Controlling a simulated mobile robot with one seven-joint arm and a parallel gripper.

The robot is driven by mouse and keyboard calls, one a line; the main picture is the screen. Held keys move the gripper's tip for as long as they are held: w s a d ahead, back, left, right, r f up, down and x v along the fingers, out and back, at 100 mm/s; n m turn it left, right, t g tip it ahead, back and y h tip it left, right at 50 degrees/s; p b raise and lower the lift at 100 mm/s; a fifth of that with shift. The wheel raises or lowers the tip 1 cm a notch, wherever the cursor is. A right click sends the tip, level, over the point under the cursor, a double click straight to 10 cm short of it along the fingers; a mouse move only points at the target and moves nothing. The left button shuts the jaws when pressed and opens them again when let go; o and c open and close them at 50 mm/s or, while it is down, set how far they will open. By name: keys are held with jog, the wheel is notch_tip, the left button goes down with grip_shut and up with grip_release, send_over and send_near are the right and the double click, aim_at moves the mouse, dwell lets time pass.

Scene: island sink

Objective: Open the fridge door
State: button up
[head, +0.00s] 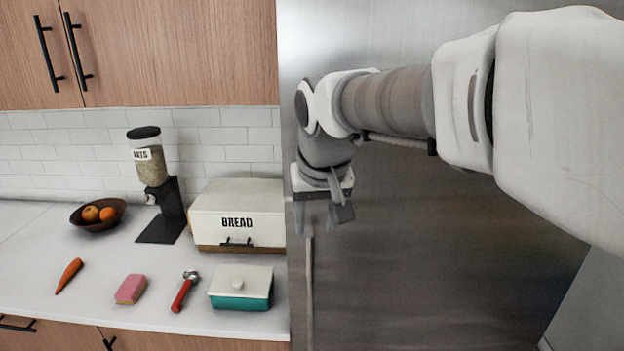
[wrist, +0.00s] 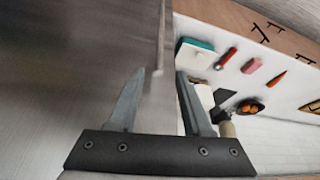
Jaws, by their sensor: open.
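The steel fridge (head: 450,270) fills the right side of the head view, and its closed door (wrist: 70,70) fills the left of the wrist view. A thin vertical bar handle (head: 310,295) runs near the door's left edge. My gripper (head: 316,218) points down at the upper end of this handle. In the wrist view my gripper (wrist: 158,92) is open, and the handle (wrist: 163,60) appears in line with the gap between the two fingers. I cannot tell whether either finger touches it.
Left of the fridge is a white counter (head: 40,285) with a bread box (head: 238,205), a teal lidded dish (head: 240,295), a red-handled tool (head: 182,295), a sponge (head: 131,289), a carrot (head: 69,275), a fruit bowl (head: 77,218) and an oats dispenser (head: 150,170). Wooden cabinets (head: 180,50) hang above.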

aim_at(311, 263)
jog(key=x, duration=1.7)
jog(key=shift+a+f+p, duration=0.1)
jog(key=shift+f+p, duration=0.05)
jog(key=shift+p, duration=0.25)
grip_shut()
dwell(0.6)
